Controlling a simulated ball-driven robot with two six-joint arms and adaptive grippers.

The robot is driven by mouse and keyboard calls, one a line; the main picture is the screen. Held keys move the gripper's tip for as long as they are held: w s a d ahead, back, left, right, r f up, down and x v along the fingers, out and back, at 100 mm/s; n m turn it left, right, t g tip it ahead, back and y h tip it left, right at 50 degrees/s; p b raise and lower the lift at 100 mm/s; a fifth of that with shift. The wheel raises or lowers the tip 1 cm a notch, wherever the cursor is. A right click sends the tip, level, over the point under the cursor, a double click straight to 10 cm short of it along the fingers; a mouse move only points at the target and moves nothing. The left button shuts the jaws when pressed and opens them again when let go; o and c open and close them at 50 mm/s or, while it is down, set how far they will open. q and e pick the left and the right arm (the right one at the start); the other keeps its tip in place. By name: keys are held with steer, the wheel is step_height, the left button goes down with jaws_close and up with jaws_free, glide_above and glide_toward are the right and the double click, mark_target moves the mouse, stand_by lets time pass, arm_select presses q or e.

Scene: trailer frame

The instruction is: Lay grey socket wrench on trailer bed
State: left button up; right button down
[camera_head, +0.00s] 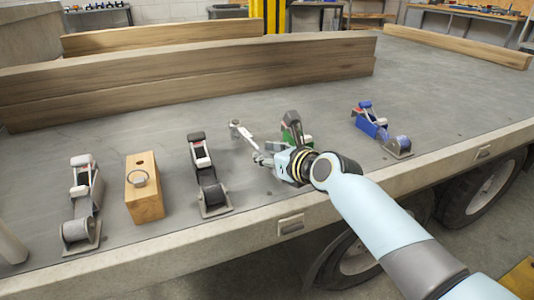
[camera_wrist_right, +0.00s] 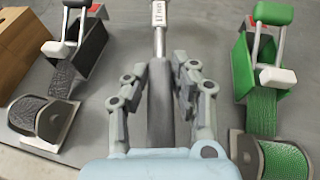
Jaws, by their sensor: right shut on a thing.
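The grey socket wrench (camera_head: 243,131) has a bright metal shaft and a round head that points away from me over the trailer bed (camera_head: 300,100). My right gripper (camera_head: 262,158) is shut on its handle near the front of the bed. In the right wrist view the dark grey handle (camera_wrist_right: 160,105) runs between the fingers of the right gripper (camera_wrist_right: 160,95), and the shaft runs up out of the picture. I cannot tell whether the wrench touches the bed. My left gripper is not in view.
A green ratchet strap (camera_wrist_right: 262,70) is right of the wrench, partly hidden in the head view. A black strap (camera_head: 208,175), a wooden block (camera_head: 145,190) with a ring and a grey strap (camera_head: 84,200) stand left. A blue strap (camera_head: 378,130) is right. Timber beams (camera_head: 190,75) lie behind.

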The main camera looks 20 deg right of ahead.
steer(key=shift+f+b, duration=0.45)
steer(key=shift+f, duration=0.6)
steer(key=shift+c, duration=1.4)
jaws_free()
steer(key=shift+f, duration=0.1)
steer(key=shift+o, duration=1.4)
